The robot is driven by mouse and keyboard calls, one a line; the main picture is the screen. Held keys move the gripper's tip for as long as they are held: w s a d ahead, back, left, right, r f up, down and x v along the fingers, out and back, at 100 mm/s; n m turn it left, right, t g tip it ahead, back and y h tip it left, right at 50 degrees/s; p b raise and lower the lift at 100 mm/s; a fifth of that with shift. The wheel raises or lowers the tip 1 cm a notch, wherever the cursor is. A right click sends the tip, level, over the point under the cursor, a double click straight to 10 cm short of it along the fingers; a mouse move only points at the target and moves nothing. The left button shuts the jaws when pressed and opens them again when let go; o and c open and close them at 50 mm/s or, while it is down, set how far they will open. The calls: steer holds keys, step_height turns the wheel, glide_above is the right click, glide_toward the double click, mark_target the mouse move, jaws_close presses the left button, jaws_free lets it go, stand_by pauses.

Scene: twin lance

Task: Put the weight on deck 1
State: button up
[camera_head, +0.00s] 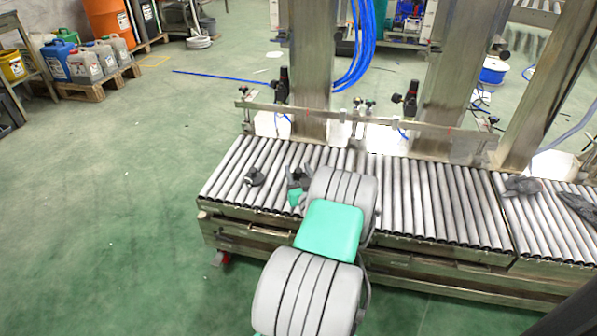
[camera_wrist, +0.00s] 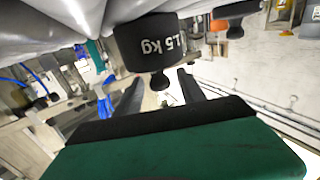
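A black weight marked "1.5 kg" (camera_wrist: 147,42) stands on the roller bed, seen upside down in the wrist view. Its small round knob (camera_wrist: 159,81) lies between my two fingertips as seen there, with gaps on both sides. My gripper (camera_wrist: 160,83) is open and holds nothing. In the head view my gripper (camera_head: 299,176) is low over the rollers, partly hidden by my arm. No label shows which roller section is deck 1.
A second roller section (camera_head: 540,225) adjoins at the right, with dark gloves or cloths (camera_head: 522,186) on it. A metal rail (camera_head: 400,122) and upright posts (camera_head: 310,70) stand behind the rollers. The green floor (camera_head: 110,200) at left is clear.

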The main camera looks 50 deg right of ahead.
steer(key=shift+r, duration=0.2)
steer(key=p+v, duration=0.2)
steer(key=v, duration=1)
steer(key=w+a+r+n+y, duration=0.1)
steer(key=w+a+n+y, duration=0.85)
steer(key=w+a, duration=0.6)
steer(key=a+g+y, duration=0.5)
steer(key=a, duration=1)
steer(key=s+a+r+m+g+h, duration=0.1)
steer(key=s+a+r+g, duration=0.2)
steer(key=s+a, duration=0.2)
steer(key=s+a+r+g+h, duration=0.2)
steer(key=s+a+r+g, duration=0.1)
steer(key=s, duration=0.7)
steer(key=a+g, duration=0.1)
steer(key=a, duration=0.1)
steer(key=shift+s+a+m, duration=0.2)
steer(key=shift+a+m, duration=0.05)
steer(key=shift+m, duration=0.1)
